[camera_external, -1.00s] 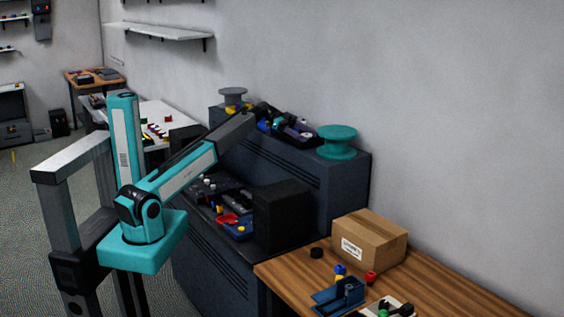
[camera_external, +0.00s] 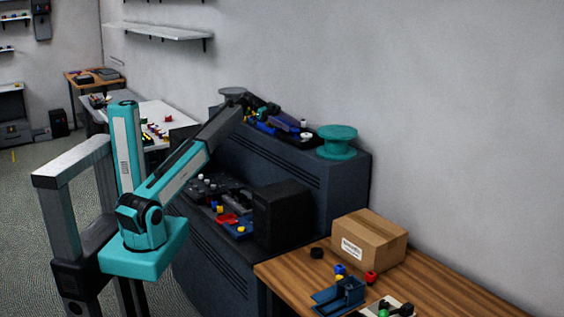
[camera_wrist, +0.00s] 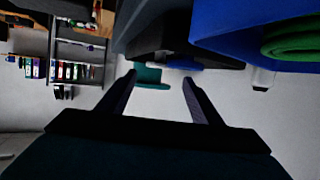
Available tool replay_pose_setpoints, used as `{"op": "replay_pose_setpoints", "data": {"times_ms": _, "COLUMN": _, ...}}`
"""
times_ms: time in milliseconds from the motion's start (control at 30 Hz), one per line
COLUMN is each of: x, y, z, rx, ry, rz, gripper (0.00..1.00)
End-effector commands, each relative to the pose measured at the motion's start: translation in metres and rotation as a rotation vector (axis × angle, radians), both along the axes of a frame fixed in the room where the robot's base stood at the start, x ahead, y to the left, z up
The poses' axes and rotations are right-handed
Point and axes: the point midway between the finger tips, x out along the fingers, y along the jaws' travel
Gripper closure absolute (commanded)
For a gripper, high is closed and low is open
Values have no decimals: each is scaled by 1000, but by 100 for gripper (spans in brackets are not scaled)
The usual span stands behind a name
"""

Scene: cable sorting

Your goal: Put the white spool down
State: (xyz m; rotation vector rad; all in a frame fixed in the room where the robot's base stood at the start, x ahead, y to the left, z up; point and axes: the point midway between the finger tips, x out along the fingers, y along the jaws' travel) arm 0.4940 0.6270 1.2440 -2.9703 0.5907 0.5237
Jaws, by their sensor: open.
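A pale grey-white spool (camera_external: 231,92) stands on top of the dark cabinet at its far left end. My arm now covers part of it in the external view. My gripper is open and empty in the wrist view (camera_wrist: 160,77), its two fingers apart. In the external view the gripper is above the cabinet top, right of the pale spool, and hard to make out against dark items. A teal spool (camera_external: 337,142) stands at the cabinet's right end. It also shows upside down between my fingers, further off, in the wrist view (camera_wrist: 152,85).
The dark cabinet (camera_external: 340,185) carries bins and small parts on top. A blue bin (camera_wrist: 225,30) with a green coil is close by in the wrist view. A black box (camera_external: 282,215) stands on the lower ledge. A cardboard box (camera_external: 370,240) sits on the wooden table (camera_external: 290,275).

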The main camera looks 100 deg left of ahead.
Motion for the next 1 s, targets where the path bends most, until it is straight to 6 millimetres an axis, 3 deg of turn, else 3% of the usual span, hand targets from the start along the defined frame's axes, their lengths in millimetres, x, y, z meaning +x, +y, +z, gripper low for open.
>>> {"op": "replay_pose_setpoints", "data": {"times_ms": 333, "x": -34, "y": 14, "z": 13, "rx": 0, "ry": 1, "rz": 0, "gripper": 41}}
{"op": "replay_pose_setpoints", "data": {"times_ms": 933, "x": -36, "y": 15, "z": 14, "rx": 0, "ry": 1, "rz": 0, "gripper": 41}}
{"op": "replay_pose_setpoints", "data": {"times_ms": 1000, "x": -36, "y": 15, "z": 14, "rx": 0, "ry": 1, "rz": 0, "gripper": 49}}
